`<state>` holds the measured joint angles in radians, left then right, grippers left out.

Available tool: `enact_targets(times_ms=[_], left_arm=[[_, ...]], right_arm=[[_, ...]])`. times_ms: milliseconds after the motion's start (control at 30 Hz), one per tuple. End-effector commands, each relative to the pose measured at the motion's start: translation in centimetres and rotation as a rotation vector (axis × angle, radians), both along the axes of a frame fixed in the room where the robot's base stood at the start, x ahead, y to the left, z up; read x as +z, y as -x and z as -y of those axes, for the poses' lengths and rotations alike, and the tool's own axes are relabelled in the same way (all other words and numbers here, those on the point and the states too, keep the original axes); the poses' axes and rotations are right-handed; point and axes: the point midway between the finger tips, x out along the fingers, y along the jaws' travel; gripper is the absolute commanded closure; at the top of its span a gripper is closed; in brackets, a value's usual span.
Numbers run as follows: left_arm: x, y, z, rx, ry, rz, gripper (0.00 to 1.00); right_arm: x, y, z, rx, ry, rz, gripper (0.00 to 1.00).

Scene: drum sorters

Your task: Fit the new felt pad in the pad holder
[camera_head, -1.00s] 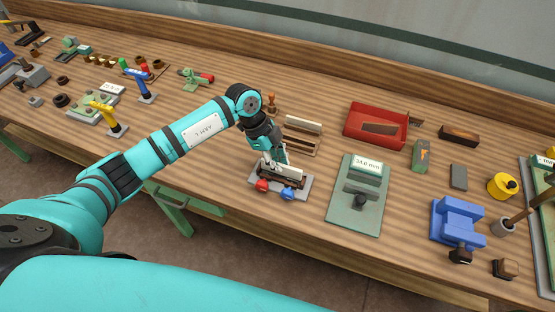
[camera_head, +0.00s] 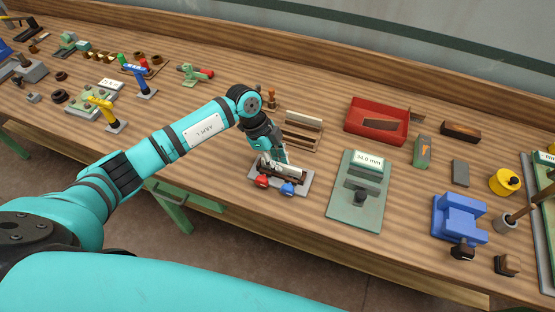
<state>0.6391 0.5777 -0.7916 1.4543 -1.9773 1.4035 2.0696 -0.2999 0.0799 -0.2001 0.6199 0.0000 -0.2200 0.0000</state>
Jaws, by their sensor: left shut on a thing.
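The pad holder (camera_head: 299,187) is a small grey base with a dark cradle and a red and a blue knob at its front, near the table's front edge. My left gripper (camera_head: 276,160) is shut on a pale strip, which looks like the felt pad (camera_head: 293,170), at the top of the cradle. The fingers and the cradle hide much of the strip, so I cannot tell whether it is fully seated. Another pale strip (camera_head: 303,117) lies in a wooden rack (camera_head: 301,140) behind the holder. My right gripper is out of view.
A green plate with a white "34.0 mm" display (camera_head: 369,161) stands right of the holder. Behind it is a red tray (camera_head: 351,122). A blue fixture (camera_head: 459,217) and a yellow round item (camera_head: 504,182) are farther right. Yellow (camera_head: 101,103) and blue tools stand left.

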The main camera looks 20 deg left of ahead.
Motion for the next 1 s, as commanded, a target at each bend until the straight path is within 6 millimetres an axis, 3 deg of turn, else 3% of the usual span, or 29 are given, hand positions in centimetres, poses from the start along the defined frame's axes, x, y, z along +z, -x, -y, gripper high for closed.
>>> enact_targets(times_ms=[667, 1000], left_arm=[[2.8, 0.0, 0.0, 0.0, 0.0, -0.001, 1.0], [2.9, 0.0, 0.0, 0.0, 0.0, -0.001, 1.0]], right_arm=[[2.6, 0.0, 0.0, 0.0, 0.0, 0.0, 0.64], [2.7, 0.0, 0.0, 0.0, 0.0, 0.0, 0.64]])
